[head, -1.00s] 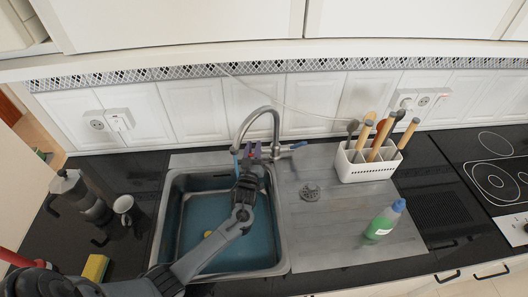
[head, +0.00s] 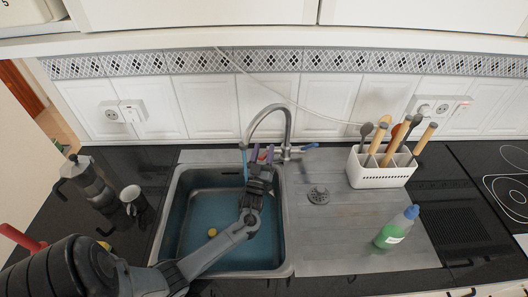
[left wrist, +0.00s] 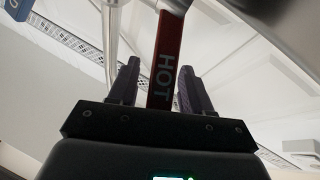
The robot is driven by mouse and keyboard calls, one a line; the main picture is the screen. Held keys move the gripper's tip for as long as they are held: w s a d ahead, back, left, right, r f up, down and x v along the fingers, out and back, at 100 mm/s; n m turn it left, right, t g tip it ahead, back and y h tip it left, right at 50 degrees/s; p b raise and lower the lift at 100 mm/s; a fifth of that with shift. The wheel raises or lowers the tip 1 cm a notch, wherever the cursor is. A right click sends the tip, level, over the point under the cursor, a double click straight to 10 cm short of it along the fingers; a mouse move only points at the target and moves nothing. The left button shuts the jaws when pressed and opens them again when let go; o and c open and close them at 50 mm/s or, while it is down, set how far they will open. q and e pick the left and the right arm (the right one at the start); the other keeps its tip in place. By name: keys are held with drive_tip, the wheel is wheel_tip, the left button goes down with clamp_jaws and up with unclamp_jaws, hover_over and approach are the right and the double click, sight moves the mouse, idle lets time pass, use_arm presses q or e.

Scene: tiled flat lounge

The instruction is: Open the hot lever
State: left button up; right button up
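The hot lever (left wrist: 167,62) is a red bar lettered HOT on the tap, and it lies between the two fingers of my left gripper (left wrist: 155,88). The fingers are apart, with gaps on both sides of the lever. In the head view my left gripper (head: 262,154) is at the tap base, above the back right of the sink, and mostly hides the red lever. The curved metal tap (head: 289,122) rises behind it. A blue lever (head: 312,146) points right from the tap, and a blue streak shows below the spout. My right gripper is not in view.
The sink (head: 184,215) has a small yellow thing (head: 212,232) in it. A white utensil holder (head: 382,177) and green bottle (head: 395,229) stand on the right drainboard. The drainboard's middle is clear.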

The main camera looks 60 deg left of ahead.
sight(264, 154)
use_arm(q)
drive_tip(key=shift+r, duration=0.1)
drive_tip(key=shift+r, duration=0.6)
wheel_tip(264, 154, up, 3)
drive_tip(key=shift+f+t+p, duration=0.2)
drive_tip(key=shift+t+p, duration=0.1)
drive_tip(key=shift+p, duration=0.25)
drive_tip(key=w+d+r, duration=0.3)
drive_tip(key=d+r, duration=0.4)
drive_tip(key=d, duration=0.4)
drive_tip(key=shift+d+p, duration=0.2)
drive_tip(key=shift+p, duration=0.25)
